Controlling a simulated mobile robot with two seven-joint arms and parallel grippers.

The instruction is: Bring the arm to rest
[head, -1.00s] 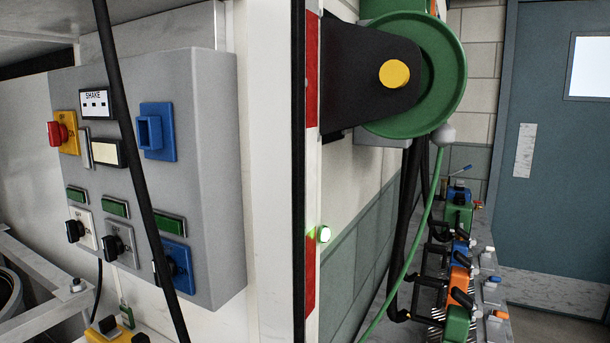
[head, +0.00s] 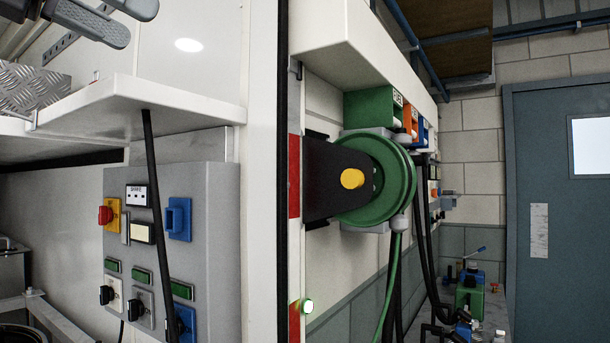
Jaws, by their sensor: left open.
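My left gripper (head: 136,24) shows at the top left corner of the head view. Its two dark grey fingers point right and stand apart, with nothing between them. It is above the white shelf (head: 150,97) and touches nothing that I can see. The rest of the left arm is cut off by the picture edge. My right gripper and arm are not in view.
A grey control panel (head: 223,250) with switches hangs below the shelf, a black cable (head: 153,180) in front. Right of a white post, a green hose reel (head: 392,180) juts out. Hoses and valves crowd the bench (head: 494,318). A blue-grey door (head: 555,130) is behind.

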